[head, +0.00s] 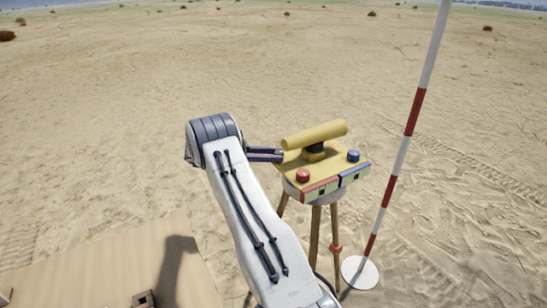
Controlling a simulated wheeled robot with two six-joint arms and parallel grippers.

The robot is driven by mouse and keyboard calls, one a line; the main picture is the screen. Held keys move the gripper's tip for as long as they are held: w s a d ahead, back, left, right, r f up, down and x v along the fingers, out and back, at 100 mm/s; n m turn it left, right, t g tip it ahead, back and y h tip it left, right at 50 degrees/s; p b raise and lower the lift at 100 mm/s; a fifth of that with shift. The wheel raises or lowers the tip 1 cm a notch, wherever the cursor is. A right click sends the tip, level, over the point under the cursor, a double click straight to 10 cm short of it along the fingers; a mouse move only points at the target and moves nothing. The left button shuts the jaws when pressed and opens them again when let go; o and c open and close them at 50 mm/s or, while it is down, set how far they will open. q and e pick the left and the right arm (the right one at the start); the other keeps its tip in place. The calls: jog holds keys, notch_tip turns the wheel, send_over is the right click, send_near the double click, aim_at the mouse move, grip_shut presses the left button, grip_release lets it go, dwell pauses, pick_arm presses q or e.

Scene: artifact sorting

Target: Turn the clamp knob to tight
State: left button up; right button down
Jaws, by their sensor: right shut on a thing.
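A yellow instrument head (325,177) sits on a wooden tripod (315,235). A thick yellow bar (314,135) lies across a dark pivot on its top. A red round knob (303,175) and a blue round knob (353,155) stand at its front corners, above red and blue panels. I cannot tell which part is the clamp knob. My right gripper (280,155) reaches the head's left edge, just below the bar's left end. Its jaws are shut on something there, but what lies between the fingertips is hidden. My left gripper is not in view.
A red-and-white pole (404,148) stands on a round white base (360,272), close to the tripod's right. An orange-red fitting (336,248) sits on a tripod leg. A tan flat surface (90,268) lies at the lower left. Open sand spreads behind.

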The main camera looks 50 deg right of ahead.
dwell(0.4)
jog(key=c, duration=0.6)
grip_release()
jog(key=shift+r, duration=0.1)
